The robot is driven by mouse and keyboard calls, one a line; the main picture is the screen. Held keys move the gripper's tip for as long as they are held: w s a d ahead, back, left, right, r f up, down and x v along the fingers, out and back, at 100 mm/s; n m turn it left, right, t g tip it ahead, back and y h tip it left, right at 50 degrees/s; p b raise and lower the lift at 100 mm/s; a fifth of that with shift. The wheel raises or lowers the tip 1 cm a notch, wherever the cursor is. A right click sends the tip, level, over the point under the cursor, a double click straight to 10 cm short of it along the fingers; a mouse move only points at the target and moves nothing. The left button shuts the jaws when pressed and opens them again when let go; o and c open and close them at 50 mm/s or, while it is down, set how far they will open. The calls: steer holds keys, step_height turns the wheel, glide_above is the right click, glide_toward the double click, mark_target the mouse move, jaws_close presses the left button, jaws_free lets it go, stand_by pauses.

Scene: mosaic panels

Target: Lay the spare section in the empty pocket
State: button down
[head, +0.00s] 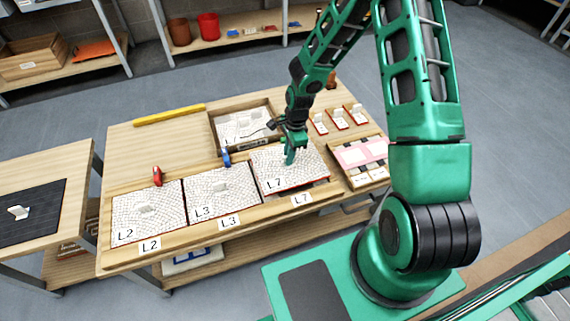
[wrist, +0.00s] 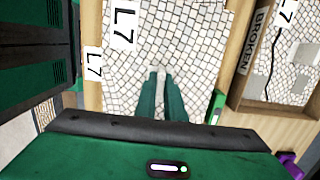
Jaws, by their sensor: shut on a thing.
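The white mosaic section marked L7 (head: 315,172) is at the right-hand pocket of the long wooden rack, behind the rack's L7 label (head: 302,199). My gripper (head: 290,158) is shut on the grip at its middle. In the wrist view the fingers (wrist: 160,72) close on a small pale tab, with the section (wrist: 200,35) spread around them. A dark gap shows under the section's near right edge, so it looks slightly raised or tilted. The pocket floor is hidden. Sections L2 (head: 150,226) and L3 (head: 222,205) lie in the pockets to the left.
A tray labelled BROKEN (wrist: 232,92) holds a cracked L7 section (wrist: 285,55) behind the rack. Red (head: 157,176) and blue (head: 226,157) clamps stand on the rack's back edge. A pink-lined tray (head: 387,158) is close on the right. A yellow bar (head: 168,115) lies behind.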

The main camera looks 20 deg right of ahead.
steer(key=shift+f, duration=1.95)
steer(key=shift+f, duration=0.1)
steer(key=c, duration=1.8)
jaws_free()
steer(key=shift+c, duration=0.2)
